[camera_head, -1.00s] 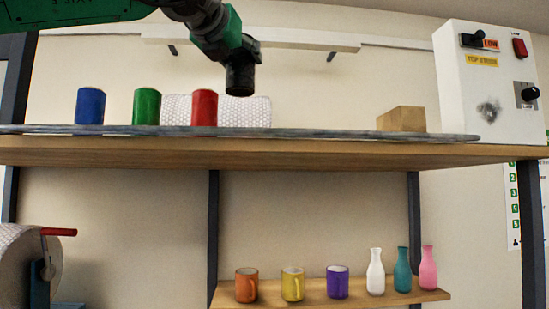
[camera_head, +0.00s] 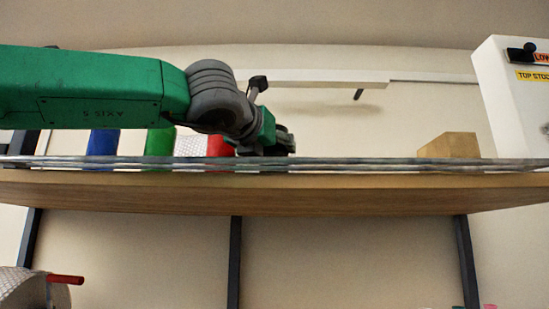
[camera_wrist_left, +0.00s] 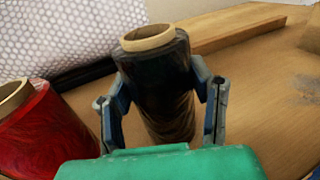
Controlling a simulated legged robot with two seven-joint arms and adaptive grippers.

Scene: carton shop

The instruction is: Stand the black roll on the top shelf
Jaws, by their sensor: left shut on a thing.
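The black roll (camera_wrist_left: 165,85), with a pale cardboard core, is between the fingers of my left gripper (camera_wrist_left: 158,82) in the left wrist view. The gripper is shut on it, and the roll looks upright, low over or on the wooden top shelf (camera_wrist_left: 265,85). Its lower end is partly hidden, so I cannot tell whether it touches. In the head view my left gripper (camera_head: 279,142) is just above the top shelf (camera_head: 350,192), to the right of the red roll (camera_head: 220,146). The shelf's front rim hides the roll's base there. My right gripper is out of view.
The red roll also stands close on the left in the wrist view (camera_wrist_left: 42,130). A green roll (camera_head: 159,144) and a blue roll (camera_head: 102,145) stand further left. Bubble wrap (camera_wrist_left: 70,35) lies behind. A wooden block (camera_head: 449,146) and white control box (camera_head: 512,95) are right.

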